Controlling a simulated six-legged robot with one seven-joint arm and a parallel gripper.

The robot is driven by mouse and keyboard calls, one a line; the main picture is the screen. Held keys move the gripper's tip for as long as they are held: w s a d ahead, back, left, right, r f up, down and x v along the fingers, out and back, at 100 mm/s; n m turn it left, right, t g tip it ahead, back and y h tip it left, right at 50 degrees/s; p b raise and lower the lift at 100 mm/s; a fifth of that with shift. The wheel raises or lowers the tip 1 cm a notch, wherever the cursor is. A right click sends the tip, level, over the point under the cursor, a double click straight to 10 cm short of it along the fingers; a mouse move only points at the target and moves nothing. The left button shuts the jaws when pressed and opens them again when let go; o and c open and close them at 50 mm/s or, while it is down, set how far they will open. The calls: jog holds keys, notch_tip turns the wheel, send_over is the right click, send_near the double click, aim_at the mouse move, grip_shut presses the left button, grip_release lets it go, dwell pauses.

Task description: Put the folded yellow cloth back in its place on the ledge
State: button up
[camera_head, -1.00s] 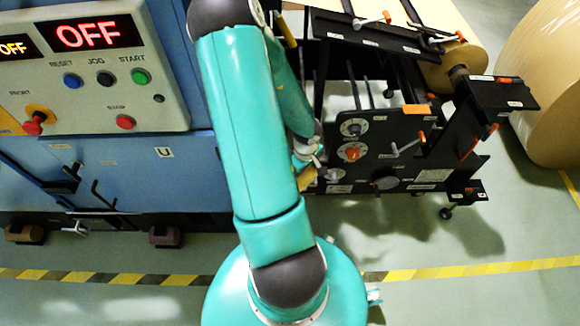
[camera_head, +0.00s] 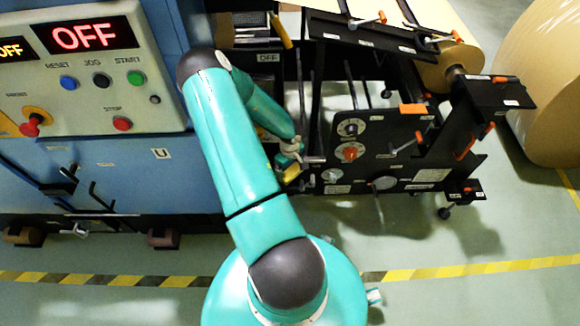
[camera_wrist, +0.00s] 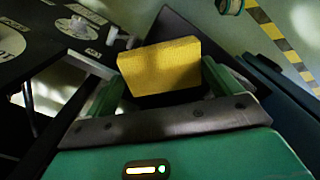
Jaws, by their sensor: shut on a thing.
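The folded yellow cloth (camera_wrist: 160,66) shows in the wrist view as a flat block between the two green fingers of my gripper (camera_wrist: 163,90). My gripper is shut on it. In the head view the cloth (camera_head: 291,173) is a small yellow patch at the end of my arm, beside the left edge of the black machine panel. My gripper (camera_head: 290,160) is partly hidden there by my arm. A dark flat surface lies behind and below the cloth in the wrist view; I cannot tell whether it is the ledge or whether the cloth touches it.
The black panel (camera_head: 385,150) with knobs and orange handles stands right of my gripper. A blue cabinet (camera_head: 110,170) with a control box reading OFF (camera_head: 95,36) is at left. A large kraft roll (camera_head: 550,90) stands far right. Green floor in front is open, crossed by striped tape (camera_head: 450,270).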

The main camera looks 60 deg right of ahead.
aim_at(290, 170)
jog(key=o, duration=0.6)
jog(key=shift+r, duration=0.1)
notch_tip(290, 170, up, 12)
jog(key=shift+f, duration=0.1)
